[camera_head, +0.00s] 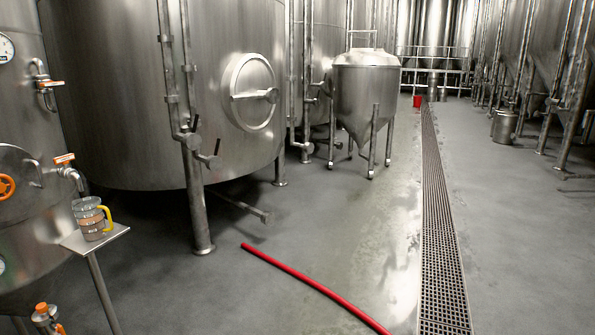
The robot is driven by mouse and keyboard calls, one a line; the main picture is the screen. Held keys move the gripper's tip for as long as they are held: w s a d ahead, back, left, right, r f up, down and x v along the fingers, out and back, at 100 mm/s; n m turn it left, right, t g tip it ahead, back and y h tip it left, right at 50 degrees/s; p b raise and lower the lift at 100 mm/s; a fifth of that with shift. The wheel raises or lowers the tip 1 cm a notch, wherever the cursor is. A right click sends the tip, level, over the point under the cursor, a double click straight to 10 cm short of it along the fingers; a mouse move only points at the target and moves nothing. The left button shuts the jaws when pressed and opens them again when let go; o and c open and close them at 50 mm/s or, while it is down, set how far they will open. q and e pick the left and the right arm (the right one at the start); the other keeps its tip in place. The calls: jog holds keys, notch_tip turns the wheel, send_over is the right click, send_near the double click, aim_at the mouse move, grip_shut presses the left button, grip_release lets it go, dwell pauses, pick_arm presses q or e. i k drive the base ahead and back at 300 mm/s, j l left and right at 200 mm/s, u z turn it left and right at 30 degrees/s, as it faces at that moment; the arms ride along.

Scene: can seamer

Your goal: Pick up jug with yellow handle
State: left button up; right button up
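A clear jug with a yellow handle (90,219) stands upright on a small metal shelf (114,238) at the left. Its handle is on its right side as I see it. A brownish band shows around the jug's middle. A metal tap with an orange lever (68,162) is just above the jug, on the steel tank at the left edge. Neither of my grippers is in view.
A large steel tank (140,90) stands behind the shelf. A red hose (310,283) lies on the floor. A floor drain grate (440,230) runs away to the back. A small wheeled tank (365,90) stands further off. The floor between the shelf and hose is clear.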

aim_at(88, 211)
jog(key=i+l+z, duration=0.1)
jog(key=z, duration=10.65)
